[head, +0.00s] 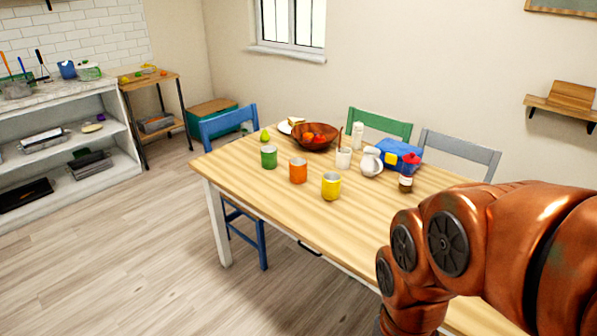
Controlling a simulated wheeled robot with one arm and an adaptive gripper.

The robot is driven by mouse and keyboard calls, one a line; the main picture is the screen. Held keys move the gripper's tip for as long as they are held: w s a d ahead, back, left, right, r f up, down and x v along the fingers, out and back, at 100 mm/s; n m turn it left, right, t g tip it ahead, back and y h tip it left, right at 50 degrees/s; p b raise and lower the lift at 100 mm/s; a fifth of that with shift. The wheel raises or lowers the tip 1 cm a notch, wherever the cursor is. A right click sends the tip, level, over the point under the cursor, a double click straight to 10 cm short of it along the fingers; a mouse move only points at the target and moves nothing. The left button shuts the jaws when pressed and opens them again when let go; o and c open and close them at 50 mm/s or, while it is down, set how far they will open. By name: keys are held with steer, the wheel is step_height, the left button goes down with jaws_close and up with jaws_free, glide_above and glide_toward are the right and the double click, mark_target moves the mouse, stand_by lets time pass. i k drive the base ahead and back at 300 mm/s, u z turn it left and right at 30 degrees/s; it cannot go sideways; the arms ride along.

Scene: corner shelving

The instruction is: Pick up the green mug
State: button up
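A green mug (269,157) stands upright on the wooden table (240,185), toward its left end. An orange mug (298,171) and a yellow mug (331,187) stand in a diagonal row to its right and nearer to me. No handle can be made out on the green mug. My arm fills the lower right of the head view, well to the right of the mugs. My gripper is outside the picture.
Behind the mugs are a pear (265,136), a fruit bowl (315,137), a white cup (344,158), a white pitcher (371,163), a blue box (397,154) and a brown jar (406,180). A blue chair (228,122) stands at the table's left end. Floor at left is clear.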

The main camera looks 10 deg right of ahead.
mark_target(270, 156)
steer(key=k, duration=0.55)
steer(key=u, duration=0.85)
steer(key=i, duration=1)
steer(key=u, duration=0.35)
steer(key=i, duration=1.15)
steer(key=z, duration=0.45)
